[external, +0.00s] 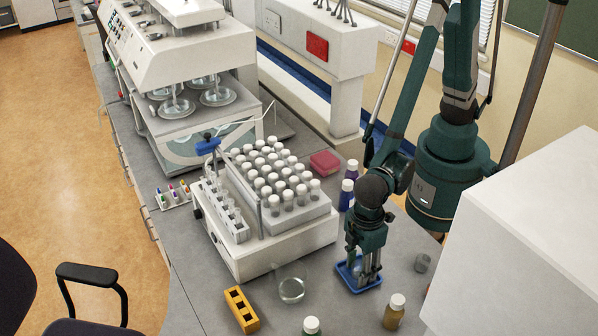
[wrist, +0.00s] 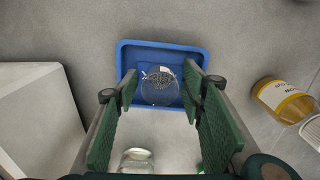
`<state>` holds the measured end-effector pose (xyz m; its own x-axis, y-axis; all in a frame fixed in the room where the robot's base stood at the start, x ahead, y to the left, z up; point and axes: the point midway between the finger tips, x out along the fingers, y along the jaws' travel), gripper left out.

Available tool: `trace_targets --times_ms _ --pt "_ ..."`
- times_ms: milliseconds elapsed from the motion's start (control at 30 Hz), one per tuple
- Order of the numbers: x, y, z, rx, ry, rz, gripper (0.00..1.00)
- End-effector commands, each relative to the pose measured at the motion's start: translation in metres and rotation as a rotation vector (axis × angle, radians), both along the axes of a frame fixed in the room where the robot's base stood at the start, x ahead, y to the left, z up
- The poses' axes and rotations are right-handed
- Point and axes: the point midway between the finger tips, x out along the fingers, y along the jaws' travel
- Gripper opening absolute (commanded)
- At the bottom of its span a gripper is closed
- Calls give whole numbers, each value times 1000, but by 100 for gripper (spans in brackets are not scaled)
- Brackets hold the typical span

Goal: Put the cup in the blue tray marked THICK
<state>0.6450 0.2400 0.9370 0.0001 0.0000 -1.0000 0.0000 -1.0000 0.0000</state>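The blue tray (external: 347,283) stands on the grey bench in the external view, under my gripper (external: 364,262). It also shows at the upper middle of the wrist view (wrist: 124,60). The cup (wrist: 160,88) is clear and see-through, and appears inside the tray's outline. My gripper (wrist: 161,88) points down with one green finger on each side of the cup. The fingertips are very close to its sides; I cannot tell whether they touch it. The cup's base is hard to make out, so whether it rests on the tray floor is unclear. No THICK marking is legible.
A glass dish (external: 291,290) and a yellow rack (external: 241,309) are left. A vial rack machine (external: 280,250) and blue bottles (external: 346,195) stand behind.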

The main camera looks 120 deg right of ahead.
Motion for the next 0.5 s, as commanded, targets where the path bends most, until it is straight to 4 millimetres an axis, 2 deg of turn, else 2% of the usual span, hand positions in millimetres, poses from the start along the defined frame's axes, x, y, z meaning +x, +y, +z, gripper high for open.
trace_targets --times_ms 500 --pt "0 0 4 0 0 0 41"
